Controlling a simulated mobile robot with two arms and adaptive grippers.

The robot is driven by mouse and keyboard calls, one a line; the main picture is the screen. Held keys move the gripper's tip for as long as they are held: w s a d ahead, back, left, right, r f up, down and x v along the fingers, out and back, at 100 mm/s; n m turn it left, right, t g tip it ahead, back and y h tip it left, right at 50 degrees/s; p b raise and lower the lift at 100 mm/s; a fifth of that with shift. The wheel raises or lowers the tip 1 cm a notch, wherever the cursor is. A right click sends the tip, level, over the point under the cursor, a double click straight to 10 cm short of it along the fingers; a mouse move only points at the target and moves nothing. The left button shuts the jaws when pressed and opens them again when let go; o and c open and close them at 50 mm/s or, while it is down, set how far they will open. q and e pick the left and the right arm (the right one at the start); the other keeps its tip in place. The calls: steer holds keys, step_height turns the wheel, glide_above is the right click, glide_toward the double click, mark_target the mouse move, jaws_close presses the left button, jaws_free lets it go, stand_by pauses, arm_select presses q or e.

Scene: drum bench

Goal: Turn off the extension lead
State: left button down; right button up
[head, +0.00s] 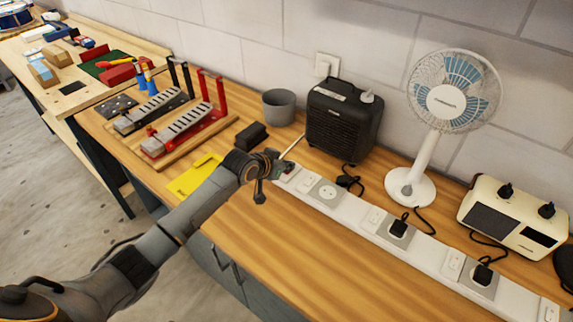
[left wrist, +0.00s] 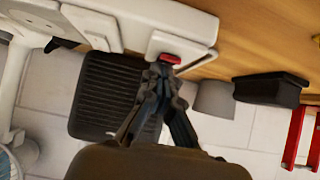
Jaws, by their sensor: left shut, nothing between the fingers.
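The white extension lead (head: 345,208) runs along the bench, with several sockets and small white switches. Black plugs sit in some of its sockets. At its left end is a red switch, seen best in the left wrist view (left wrist: 170,59); the end of the lead (left wrist: 185,30) surrounds it. My left gripper (head: 280,170) is at that end, shut and empty. In the left wrist view its fingertips (left wrist: 160,72) are right at the red switch and partly cover it. I cannot tell whether they touch it, or which way the switch is tipped. My right gripper is out of view.
Behind the lead stand a black heater (head: 343,120), a white fan (head: 412,187) and a cream appliance (head: 513,215). A grey pot (head: 279,107), black box (head: 251,137) and yellow sheet (head: 195,175) lie to the left. The front of the bench is clear.

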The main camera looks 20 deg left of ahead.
arm_select(q)
steer(key=shift+w+d+r, duration=0.2)
steer(key=shift+w+d, duration=0.05)
steer(key=shift+w, duration=0.5)
steer(key=shift+r+p, duration=0.55)
steer(key=shift+r, duration=0.1)
steer(key=r+p, duration=0.1)
steer(key=r, duration=0.1)
steer(key=r+p, duration=0.1)
steer(key=p, duration=0.1)
steer(key=shift+w+d+r, duration=0.1)
steer(key=shift+w+r, duration=0.1)
steer(key=shift+r, duration=0.15)
steer(key=shift+s+a+r+b, duration=0.15)
steer(key=shift+s+a+b, duration=0.05)
steer(key=shift+s+b, duration=0.3)
steer(key=w+r+b+v, duration=0.1)
steer(key=v, duration=0.7)
steer(key=shift+d+r+b, duration=0.2)
steer(key=shift+r+b, duration=0.15)
